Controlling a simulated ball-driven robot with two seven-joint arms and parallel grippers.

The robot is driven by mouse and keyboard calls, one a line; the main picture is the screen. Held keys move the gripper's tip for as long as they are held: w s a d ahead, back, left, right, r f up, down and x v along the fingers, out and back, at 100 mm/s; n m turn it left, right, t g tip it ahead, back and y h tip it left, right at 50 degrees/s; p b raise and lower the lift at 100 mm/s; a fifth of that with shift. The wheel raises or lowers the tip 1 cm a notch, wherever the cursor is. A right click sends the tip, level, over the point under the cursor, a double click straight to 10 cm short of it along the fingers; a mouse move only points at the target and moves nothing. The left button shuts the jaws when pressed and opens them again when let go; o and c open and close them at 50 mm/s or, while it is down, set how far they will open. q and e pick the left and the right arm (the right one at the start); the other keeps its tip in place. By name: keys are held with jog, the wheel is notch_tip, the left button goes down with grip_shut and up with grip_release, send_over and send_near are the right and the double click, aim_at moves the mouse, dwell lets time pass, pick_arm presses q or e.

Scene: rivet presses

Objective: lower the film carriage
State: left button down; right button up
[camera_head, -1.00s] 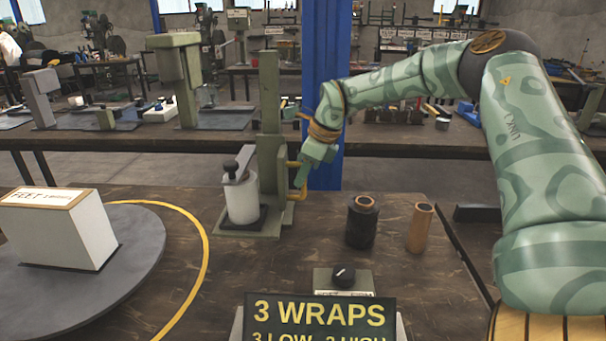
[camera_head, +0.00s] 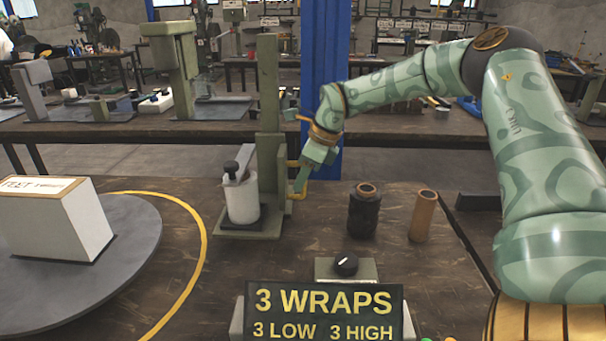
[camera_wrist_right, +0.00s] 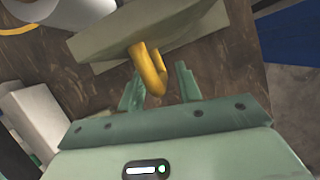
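My right gripper (camera_head: 302,180) is at this handle. In the right wrist view its two fingers (camera_wrist_right: 159,72) stand apart, with the yellow bar between them and a gap on the right side. My left gripper is not in view.
A turntable (camera_head: 135,235) with a white box (camera_head: 55,225) is at the left, ringed by a yellow line. A black spool (camera_head: 364,212) and a brown tube (camera_head: 423,215) stand to the right. A knob box (camera_head: 345,268) and a "3 WRAPS" sign (camera_head: 323,310) are in front.

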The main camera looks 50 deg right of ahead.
jog(key=shift+r, duration=0.1)
